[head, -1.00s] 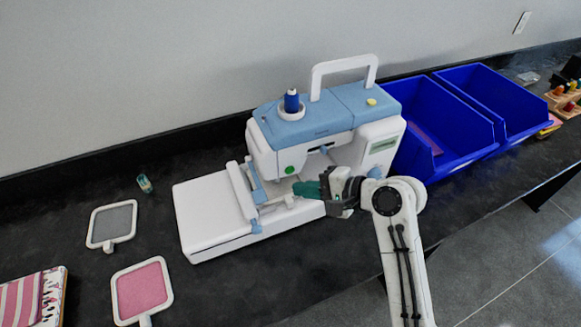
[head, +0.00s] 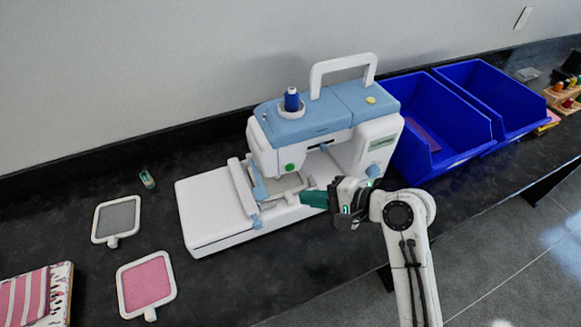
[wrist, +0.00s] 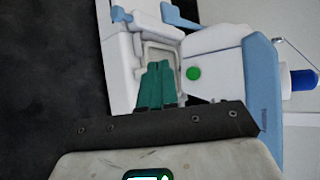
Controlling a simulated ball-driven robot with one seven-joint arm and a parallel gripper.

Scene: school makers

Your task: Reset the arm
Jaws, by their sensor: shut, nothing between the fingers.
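My gripper (head: 306,198) is shut, its green fingers together with nothing between them. It is in front of the white and blue sewing machine (head: 318,119), pointing left toward the machine's bed. In the wrist view the green fingertips (wrist: 158,70) are in front of a white frame with a grey inside (wrist: 161,54), which sits in the machine under the needle area. The same frame (head: 284,184) shows in the head view, left of my fingers. I cannot tell whether the fingertips touch anything.
Two blue bins (head: 436,140) stand right of the machine. A grey framed hoop (head: 117,220), a pink framed hoop (head: 146,284), a small thread spool (head: 147,179) and striped fabric (head: 35,300) lie left on the black table. Spools on a wooden rack (head: 563,97) are far right.

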